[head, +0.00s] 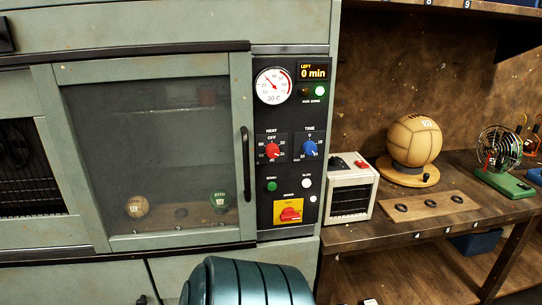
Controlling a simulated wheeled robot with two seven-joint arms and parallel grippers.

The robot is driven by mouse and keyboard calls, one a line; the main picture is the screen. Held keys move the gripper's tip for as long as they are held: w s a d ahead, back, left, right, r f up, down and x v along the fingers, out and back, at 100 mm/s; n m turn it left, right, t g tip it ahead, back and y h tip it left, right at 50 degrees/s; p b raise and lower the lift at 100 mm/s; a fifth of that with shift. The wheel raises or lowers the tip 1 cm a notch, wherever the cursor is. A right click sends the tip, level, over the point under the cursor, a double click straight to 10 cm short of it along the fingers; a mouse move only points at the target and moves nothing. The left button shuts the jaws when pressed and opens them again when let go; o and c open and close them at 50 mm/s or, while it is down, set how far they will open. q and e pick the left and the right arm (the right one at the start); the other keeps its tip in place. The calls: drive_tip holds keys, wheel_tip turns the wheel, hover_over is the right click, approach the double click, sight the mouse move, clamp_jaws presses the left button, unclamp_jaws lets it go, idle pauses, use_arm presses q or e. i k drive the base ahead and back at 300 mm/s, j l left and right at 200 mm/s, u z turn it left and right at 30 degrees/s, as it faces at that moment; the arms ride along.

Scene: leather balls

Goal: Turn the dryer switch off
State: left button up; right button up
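The dryer (150,78) is a large grey-green cabinet with a glass door (160,130), which is shut. Its black control panel (265,180) stands to the right of the door. Low on the panel a red rotary switch (290,214) sits on a yellow plate (281,204); its handle looks roughly horizontal, and its small lettering is unreadable. Above are a red heat knob (272,151), a blue time knob (310,148) and a gauge (273,86) marked 30 C. The display (313,72) reads "LEFT 0 min", and a greenish lamp (320,90) is lit. Neither gripper is in view.
Right of the panel, a wooden bench (400,228) holds a white box (347,190), a tan ball (414,140) on a stand and a small fan (497,148).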

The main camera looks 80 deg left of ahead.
sight(288, 213)
drive_tip(key=u, duration=2.4)
